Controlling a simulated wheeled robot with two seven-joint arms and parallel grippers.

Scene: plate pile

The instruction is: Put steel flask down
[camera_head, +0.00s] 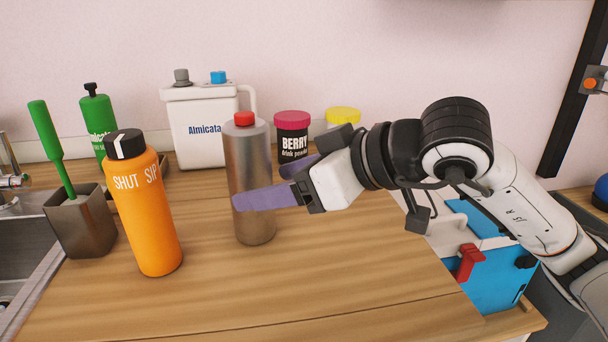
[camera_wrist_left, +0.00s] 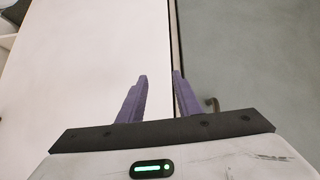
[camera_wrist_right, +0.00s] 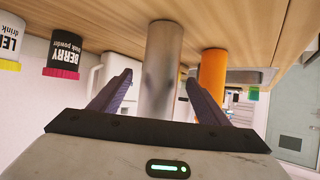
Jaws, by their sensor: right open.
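The steel flask (camera_head: 248,155), grey with a red cap, stands upright on the wooden counter (camera_head: 330,270) in the head view. My right gripper (camera_head: 260,184) is open at the flask. One purple finger passes in front of the flask's body and the other is behind and to its right. In the right wrist view, upside down, the flask (camera_wrist_right: 161,65) shows between the spread fingers (camera_wrist_right: 160,76). Whether a finger touches it, I cannot tell. My left gripper shows only in the left wrist view (camera_wrist_left: 160,75), its fingers apart with nothing between them.
An orange bottle (camera_head: 150,220) stands left of the flask. Behind are a white jug (camera_head: 200,140), a berry drink powder tub (camera_head: 292,140) and a yellow-lidded tub (camera_head: 343,115). A brush holder (camera_head: 82,225) stands by the sink. The front counter is clear.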

